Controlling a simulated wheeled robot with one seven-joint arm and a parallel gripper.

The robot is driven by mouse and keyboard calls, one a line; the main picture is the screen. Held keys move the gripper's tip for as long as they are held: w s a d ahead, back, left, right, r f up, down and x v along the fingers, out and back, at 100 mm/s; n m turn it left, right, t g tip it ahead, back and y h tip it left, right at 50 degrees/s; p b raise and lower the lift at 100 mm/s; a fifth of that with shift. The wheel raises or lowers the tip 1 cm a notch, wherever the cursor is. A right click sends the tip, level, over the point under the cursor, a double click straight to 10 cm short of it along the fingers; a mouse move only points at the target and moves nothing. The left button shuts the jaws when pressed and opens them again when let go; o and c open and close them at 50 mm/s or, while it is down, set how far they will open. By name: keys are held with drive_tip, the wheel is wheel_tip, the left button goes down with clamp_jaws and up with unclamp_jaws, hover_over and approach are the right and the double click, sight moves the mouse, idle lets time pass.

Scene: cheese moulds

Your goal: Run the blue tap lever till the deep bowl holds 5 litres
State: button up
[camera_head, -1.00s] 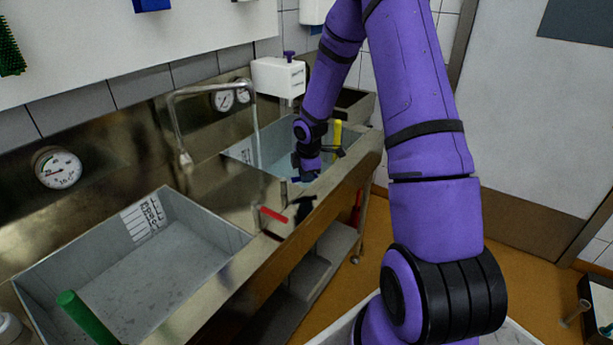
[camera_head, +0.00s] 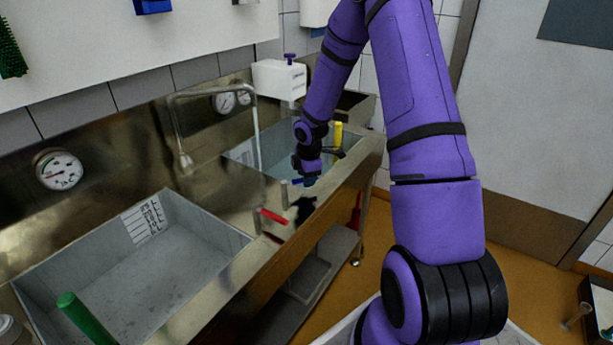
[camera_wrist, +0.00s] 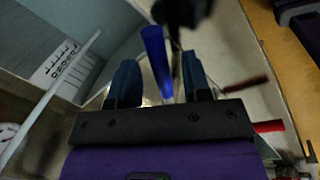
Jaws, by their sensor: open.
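The blue tap lever (camera_wrist: 155,55) stands between my gripper's two fingers (camera_wrist: 160,72) in the wrist view, with a gap on both sides. My gripper is open. In the head view my gripper (camera_head: 306,176) is at the front rim of the far basin, and the lever is mostly hidden there. The deep bowl (camera_head: 243,151) is that far grey basin, partly behind my arm. Its marked scale (camera_wrist: 64,66) shows in the wrist view, too blurred to read. I cannot tell the water level.
A red lever (camera_head: 273,216) sits on the rim left of my gripper, and a green handle (camera_head: 85,318) by the near basin (camera_head: 185,270). A yellow handle (camera_head: 338,134) stands beyond my gripper. A bent pipe (camera_head: 215,90) arches over the bench between the basins.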

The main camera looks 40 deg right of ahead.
wheel_tip(320, 180, up, 10)
drive_tip(key=s, duration=0.2)
drive_tip(key=shift+a+r, duration=0.25)
idle(7.1)
